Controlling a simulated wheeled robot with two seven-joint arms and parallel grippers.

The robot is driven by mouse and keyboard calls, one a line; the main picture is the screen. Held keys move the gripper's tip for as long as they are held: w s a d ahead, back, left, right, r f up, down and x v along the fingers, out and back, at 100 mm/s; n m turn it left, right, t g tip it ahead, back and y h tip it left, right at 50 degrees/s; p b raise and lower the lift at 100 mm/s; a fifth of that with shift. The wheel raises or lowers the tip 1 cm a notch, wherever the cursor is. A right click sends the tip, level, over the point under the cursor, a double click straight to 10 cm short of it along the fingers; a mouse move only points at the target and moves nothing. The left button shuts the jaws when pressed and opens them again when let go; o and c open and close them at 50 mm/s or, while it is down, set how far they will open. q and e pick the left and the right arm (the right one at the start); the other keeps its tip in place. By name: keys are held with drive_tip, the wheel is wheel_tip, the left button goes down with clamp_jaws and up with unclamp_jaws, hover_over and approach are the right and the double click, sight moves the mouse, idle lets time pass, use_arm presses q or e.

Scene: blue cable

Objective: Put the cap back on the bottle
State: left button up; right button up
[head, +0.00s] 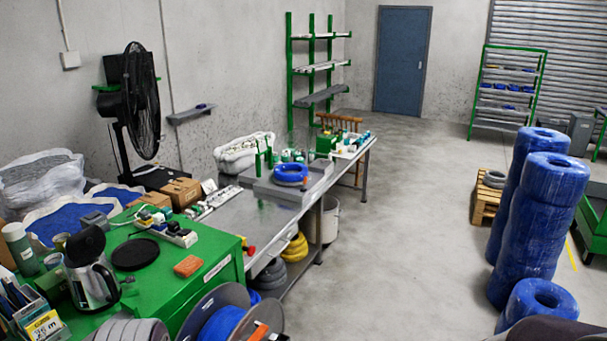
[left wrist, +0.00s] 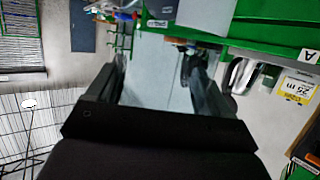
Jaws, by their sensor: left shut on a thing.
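A green bottle-like cylinder (head: 20,250) with a pale top stands at the far left of the green cabinet top in the head view. A small green-grey cup-like piece (head: 60,241) stands just right of it; I cannot tell whether it is the cap. A green cylinder also shows in the left wrist view (left wrist: 270,76), beside the steel kettle (left wrist: 236,75). My left gripper (left wrist: 155,80) shows only in the left wrist view. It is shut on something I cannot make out. My right gripper is in neither view.
The steel kettle (head: 92,285) stands in front of the cylinder. A black round pad (head: 136,254), an orange-brown block (head: 187,265) and a power strip (head: 170,228) lie on the green cabinet (head: 160,285). A blue cable spool (head: 225,325) is in front.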

use_arm(q)
drive_tip(key=s+d+f+m+h+b, duration=0.1)
drive_tip(key=d+f+h+b, duration=0.1)
drive_tip(key=d+f, duration=0.3)
drive_tip(key=shift+s+d+m, duration=0.3)
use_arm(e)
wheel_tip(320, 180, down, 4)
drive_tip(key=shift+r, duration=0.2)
use_arm(q)
drive_tip(key=s+d+m+g+h, duration=0.2)
drive_tip(key=d+m+h, duration=0.6)
drive_tip(key=d, duration=0.6)
drive_tip(key=shift+d+g+h, duration=0.35)
drive_tip(key=shift+g+h, duration=0.15)
drive_tip(key=shift+h, duration=0.2)
drive_tip(key=shift+w, duration=0.1)
